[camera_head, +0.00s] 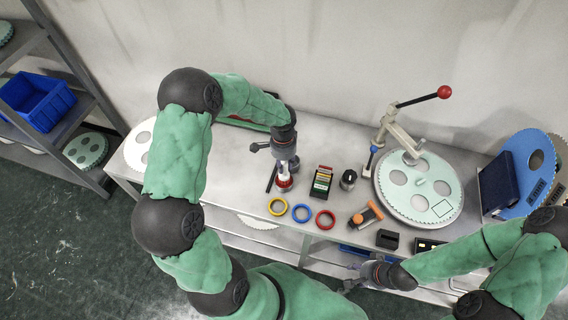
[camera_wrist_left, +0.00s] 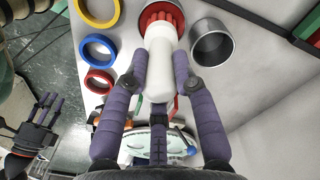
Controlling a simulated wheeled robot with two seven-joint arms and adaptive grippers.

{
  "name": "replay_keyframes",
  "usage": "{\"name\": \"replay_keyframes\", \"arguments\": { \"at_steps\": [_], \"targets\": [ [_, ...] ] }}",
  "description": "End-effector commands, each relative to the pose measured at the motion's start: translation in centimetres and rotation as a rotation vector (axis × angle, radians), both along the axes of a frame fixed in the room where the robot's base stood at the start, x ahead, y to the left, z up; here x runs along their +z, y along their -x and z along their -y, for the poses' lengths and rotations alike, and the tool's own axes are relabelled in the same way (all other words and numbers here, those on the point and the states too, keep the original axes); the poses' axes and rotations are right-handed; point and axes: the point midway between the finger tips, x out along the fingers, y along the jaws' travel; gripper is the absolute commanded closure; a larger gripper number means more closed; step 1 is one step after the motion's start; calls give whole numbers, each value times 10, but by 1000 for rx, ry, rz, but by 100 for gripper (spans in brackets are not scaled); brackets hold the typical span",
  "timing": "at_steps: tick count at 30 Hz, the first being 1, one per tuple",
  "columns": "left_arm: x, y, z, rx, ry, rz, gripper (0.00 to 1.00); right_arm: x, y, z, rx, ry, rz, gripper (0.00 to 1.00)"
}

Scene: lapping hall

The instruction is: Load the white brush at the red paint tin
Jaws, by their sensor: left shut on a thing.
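The white brush (camera_wrist_left: 165,65) is held between the fingers of my left gripper (camera_wrist_left: 165,84), which is shut on its thick white handle. The red paint tin (camera_wrist_left: 146,14) lies just beyond the brush's far end in the left wrist view. Red bristles show over its opening; how deep they reach is unclear. In the head view my left gripper (camera_head: 285,160) is above the red paint tin (camera_head: 285,184) and hides most of the brush. My right gripper (camera_head: 354,279) is low at the table's front edge, its fingers apart and empty; it also shows in the left wrist view (camera_wrist_left: 42,104).
A grey metal tin (camera_wrist_left: 212,44) stands close beside the red tin. Yellow (camera_head: 277,206), blue (camera_head: 301,213) and red (camera_head: 325,219) rings lie in front. A striped box (camera_head: 321,181), orange-handled tool (camera_head: 367,214), lever stand (camera_head: 398,135) and large disc (camera_head: 421,208) stand to the right.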

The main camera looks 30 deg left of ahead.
Motion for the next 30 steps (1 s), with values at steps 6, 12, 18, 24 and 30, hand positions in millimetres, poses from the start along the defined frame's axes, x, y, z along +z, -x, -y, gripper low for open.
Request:
{"name": "replay_keyframes", "arguments": {
  "at_steps": [6, 12, 18, 24, 30],
  "targets": [
    [-2, 1, 1, -1, 1, -3, 100, 0, 0, 0, 0, 0, 0, 60],
    [0, 1, 1, -1, 2, -3, 100, 1, 0, 0, 0, 0, 0, 60],
    [13, 1, 0, -1, 1, -2, 100, 10, 0, 0, 0, 0, 0, 60],
    [27, 0, 0, -1, 0, -1, 100, 20, 0, 0, 0, 0, 0, 60],
    [41, 0, 0, -1, 1, 0, 100, 30, 0, 0, 0, 0, 0, 60]
  ]
}}
